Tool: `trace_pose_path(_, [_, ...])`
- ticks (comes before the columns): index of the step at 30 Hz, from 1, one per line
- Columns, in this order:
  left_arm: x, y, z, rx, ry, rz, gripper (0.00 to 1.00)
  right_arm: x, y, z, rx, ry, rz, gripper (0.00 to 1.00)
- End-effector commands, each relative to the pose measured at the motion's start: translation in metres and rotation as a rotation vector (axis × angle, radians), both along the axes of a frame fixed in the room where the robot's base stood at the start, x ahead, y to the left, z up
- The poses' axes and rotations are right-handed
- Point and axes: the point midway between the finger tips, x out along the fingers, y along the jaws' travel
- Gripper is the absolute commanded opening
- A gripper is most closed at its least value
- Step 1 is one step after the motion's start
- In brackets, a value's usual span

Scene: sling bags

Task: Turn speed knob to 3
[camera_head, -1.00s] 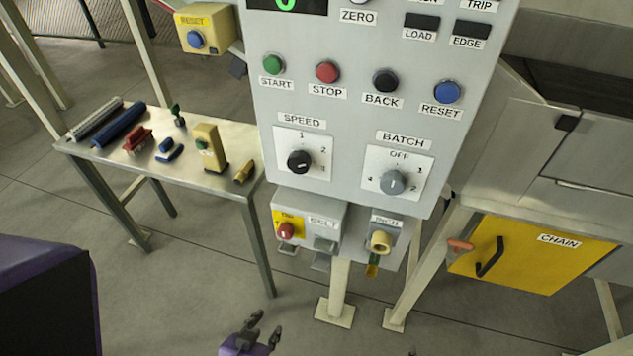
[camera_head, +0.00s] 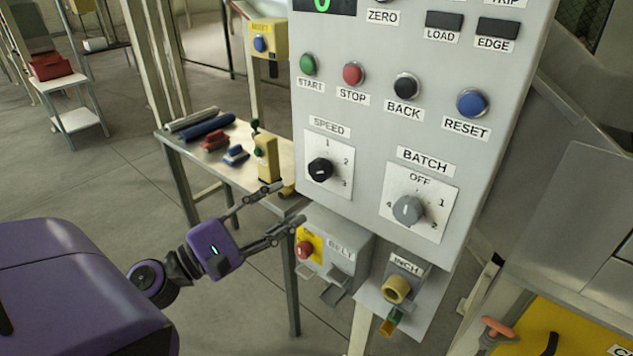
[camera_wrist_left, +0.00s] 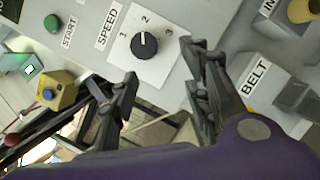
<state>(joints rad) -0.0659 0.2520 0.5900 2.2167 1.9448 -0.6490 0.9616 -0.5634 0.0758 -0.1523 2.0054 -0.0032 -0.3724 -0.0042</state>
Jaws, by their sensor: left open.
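The black speed knob (camera_head: 320,169) sits on a white dial plate marked 1, 2, 3 under the SPEED label, on the grey control panel (camera_head: 375,135). In the left wrist view the knob (camera_wrist_left: 145,45) has a white mark that appears to face roughly toward the 2. My left gripper (camera_head: 289,203) is open and empty, below and left of the knob. In the left wrist view its fingers (camera_wrist_left: 158,60) are spread, with the knob ahead between and beyond the tips, apparently untouched. My right gripper is not in view.
The grey BATCH knob (camera_head: 407,209) is right of the speed knob. Below are the BELT box (camera_head: 340,252) with a red button and the INCH box (camera_head: 405,270). A metal table (camera_head: 190,150) with tools stands behind my gripper. START, STOP, BACK and RESET buttons sit above.

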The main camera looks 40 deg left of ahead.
Motion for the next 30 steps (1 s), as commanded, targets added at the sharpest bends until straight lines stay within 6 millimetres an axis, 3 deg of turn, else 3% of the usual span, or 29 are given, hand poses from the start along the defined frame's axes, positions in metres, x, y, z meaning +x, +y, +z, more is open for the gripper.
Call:
trace_pose_path(5, [0.002, 0.001, 0.028, -0.094, -0.047, -0.039, 0.44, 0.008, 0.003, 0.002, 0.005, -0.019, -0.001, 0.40])
trace_pose_path(12, [0.033, -0.011, 0.043, -0.096, -0.054, -0.042, 0.44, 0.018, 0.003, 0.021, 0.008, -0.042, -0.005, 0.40])
trace_pose_path(21, [0.065, -0.023, 0.049, -0.094, -0.050, -0.037, 0.44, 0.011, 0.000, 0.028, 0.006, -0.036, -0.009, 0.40])
trace_pose_path(30, [0.067, -0.024, 0.047, -0.094, -0.045, -0.037, 0.44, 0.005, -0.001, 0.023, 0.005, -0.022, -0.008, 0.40])
